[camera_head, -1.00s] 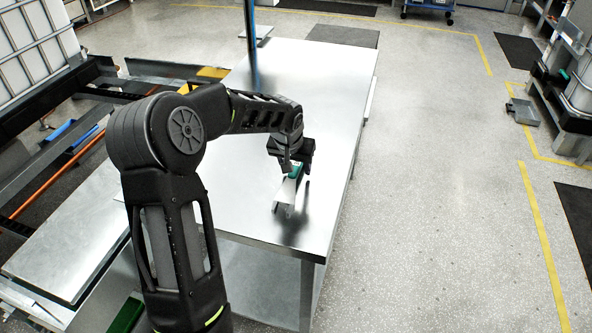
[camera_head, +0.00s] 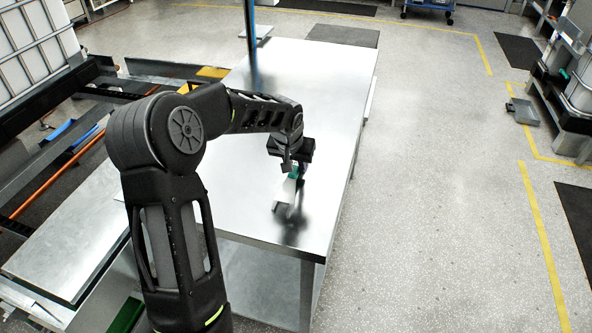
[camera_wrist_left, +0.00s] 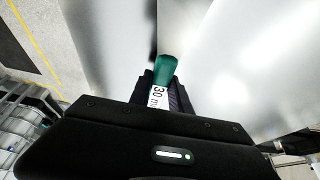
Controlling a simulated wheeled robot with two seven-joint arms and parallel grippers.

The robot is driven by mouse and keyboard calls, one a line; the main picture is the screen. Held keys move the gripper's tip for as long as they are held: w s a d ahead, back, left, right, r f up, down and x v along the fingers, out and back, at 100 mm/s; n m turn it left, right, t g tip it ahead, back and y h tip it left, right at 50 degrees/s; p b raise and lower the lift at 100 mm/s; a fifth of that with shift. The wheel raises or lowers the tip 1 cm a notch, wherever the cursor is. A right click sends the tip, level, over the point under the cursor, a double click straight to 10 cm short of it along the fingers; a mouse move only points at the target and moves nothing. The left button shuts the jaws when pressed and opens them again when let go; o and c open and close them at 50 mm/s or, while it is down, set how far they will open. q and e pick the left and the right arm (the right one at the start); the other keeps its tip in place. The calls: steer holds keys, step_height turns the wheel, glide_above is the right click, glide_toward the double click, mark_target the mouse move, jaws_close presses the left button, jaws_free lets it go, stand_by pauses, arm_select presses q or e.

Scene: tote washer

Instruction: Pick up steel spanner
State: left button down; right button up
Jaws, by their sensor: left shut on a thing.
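The fingers hide part of the spanner. I cannot tell whether the spanner touches the table. My right gripper is not in view.
The steel table (camera_head: 315,85) is otherwise mostly clear, with a blue-and-black post (camera_head: 250,40) at its far left. A lower metal surface (camera_head: 70,235) lies at left. Open speckled floor (camera_head: 430,200) is at right, with a grey pedal-like box (camera_head: 523,112) beyond.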

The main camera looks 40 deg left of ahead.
mark_target(296, 165)
arm_select(q)
steer(key=shift+r, duration=0.15)
stand_by(0.3)
step_height(296, 165, up, 10)
steer(key=shift+f+b, duration=0.1)
steer(key=shift+b, duration=0.35)
steer(key=c, duration=1.8)
jaws_free()
jaws_close()
